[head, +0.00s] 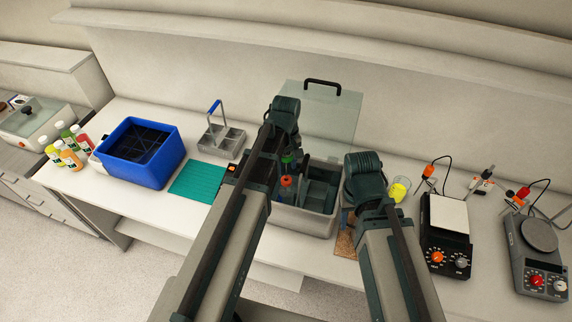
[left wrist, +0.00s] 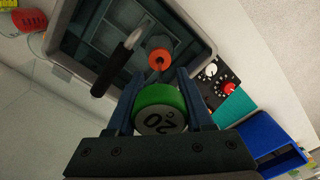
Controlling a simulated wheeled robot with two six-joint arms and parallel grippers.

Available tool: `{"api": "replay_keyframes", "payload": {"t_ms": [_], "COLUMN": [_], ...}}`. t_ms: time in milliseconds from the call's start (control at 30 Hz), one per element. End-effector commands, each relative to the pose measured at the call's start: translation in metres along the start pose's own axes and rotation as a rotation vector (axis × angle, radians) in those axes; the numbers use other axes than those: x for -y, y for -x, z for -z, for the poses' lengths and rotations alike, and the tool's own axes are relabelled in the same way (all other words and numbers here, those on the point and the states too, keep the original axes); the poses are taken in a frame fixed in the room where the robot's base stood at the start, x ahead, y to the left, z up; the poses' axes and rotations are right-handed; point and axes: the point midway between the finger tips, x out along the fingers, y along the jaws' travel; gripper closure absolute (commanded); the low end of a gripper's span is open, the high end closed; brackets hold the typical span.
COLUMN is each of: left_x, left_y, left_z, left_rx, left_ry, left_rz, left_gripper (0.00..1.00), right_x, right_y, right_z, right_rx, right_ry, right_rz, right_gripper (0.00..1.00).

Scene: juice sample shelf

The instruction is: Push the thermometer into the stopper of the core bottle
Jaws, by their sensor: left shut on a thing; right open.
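My left gripper (left wrist: 158,84) is shut on the green round head of the thermometer (left wrist: 160,108), whose pale face reads 20 °C upside down. The green head also shows in the head view (head: 288,159), just above an orange stopper (head: 286,181). The orange stopper (left wrist: 160,60) has a dark hole in its top and sits on the core bottle, inside a grey bath (head: 303,221). The thermometer's stem is hidden, so I cannot tell whether it enters the hole. My right gripper (head: 348,216) is open, right of the bath, and mostly hidden by its arm.
The bath's clear lid (head: 335,115) stands open behind. A green mat (head: 200,182), blue crate (head: 142,183) and metal caddy (head: 221,140) lie left. A hotplate (head: 448,214) and yellow-filled beaker (head: 399,188) stand right.

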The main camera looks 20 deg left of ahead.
Motion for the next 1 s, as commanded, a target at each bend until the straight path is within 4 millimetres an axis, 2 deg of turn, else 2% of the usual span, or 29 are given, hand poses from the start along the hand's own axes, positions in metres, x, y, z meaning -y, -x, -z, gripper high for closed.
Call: {"api": "replay_keyframes", "payload": {"t_ms": [1000], "left_x": [0.000], "left_y": [-0.019], "left_z": [0.000], "left_rx": [0.000], "left_ry": [0.000], "left_rz": [0.000], "left_gripper": [1.00], "right_x": [0.002], "right_y": [-0.019], "right_z": [0.001], "right_rx": [-0.001], "right_ry": [-0.002], "right_rz": [0.000], "right_gripper": [0.50]}}
